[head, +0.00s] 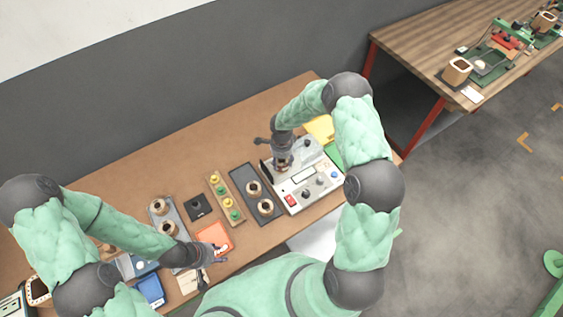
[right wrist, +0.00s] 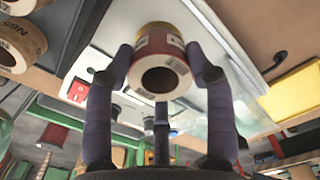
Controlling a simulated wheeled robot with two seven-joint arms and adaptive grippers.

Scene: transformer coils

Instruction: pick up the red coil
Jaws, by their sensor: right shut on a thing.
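The red coil (right wrist: 160,62) is a short spool with a red band, a tan face and a dark central hole. In the right wrist view it sits between the fingers of my right gripper (right wrist: 160,70), which is shut on it. In the head view my right gripper (head: 283,160) is over the left part of a white instrument with knobs (head: 322,194), and the coil is mostly hidden there. My left gripper (head: 214,270) is low over the table's front, near an orange-red square (head: 214,236). Its fingers look spread and empty.
A dark tray (head: 241,176) holds two coils left of the instrument. A grey tray (head: 183,212) holds more coils farther left. A strip with yellow and green pieces (head: 213,185) and a black block (head: 196,206) lie between. The table's back is clear.

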